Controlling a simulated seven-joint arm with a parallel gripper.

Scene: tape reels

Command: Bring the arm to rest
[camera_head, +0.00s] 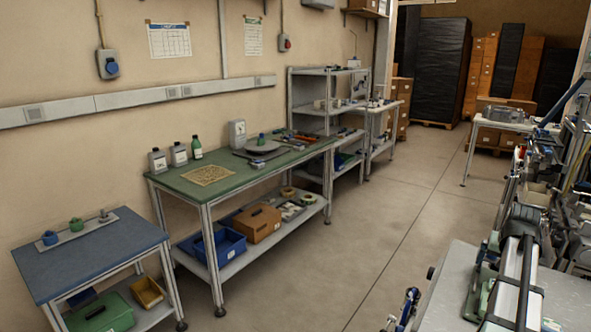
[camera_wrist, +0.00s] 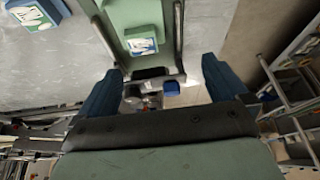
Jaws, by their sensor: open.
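In the wrist view my gripper (camera_wrist: 162,70) is open, its two dark blue fingers spread wide apart. Nothing is held between the fingers. A green and grey part with a white label shows beyond them; I cannot tell what it is. A small blue thing (camera_wrist: 171,88) shows farther off in the gap. I cannot make out my gripper for certain in the head view. Small ring-shaped reels (camera_head: 308,199) lie on the lower shelf of the green-topped bench (camera_head: 225,190), apart from my gripper.
The green bench also bears bottles (camera_head: 178,154) and a brown mat (camera_head: 208,175). A blue bin (camera_head: 219,247) and a brown box (camera_head: 258,222) are beneath. A blue-topped table (camera_head: 90,257) stands at left. The grey floor (camera_head: 385,220) in the middle is clear. Equipment crowds the right side.

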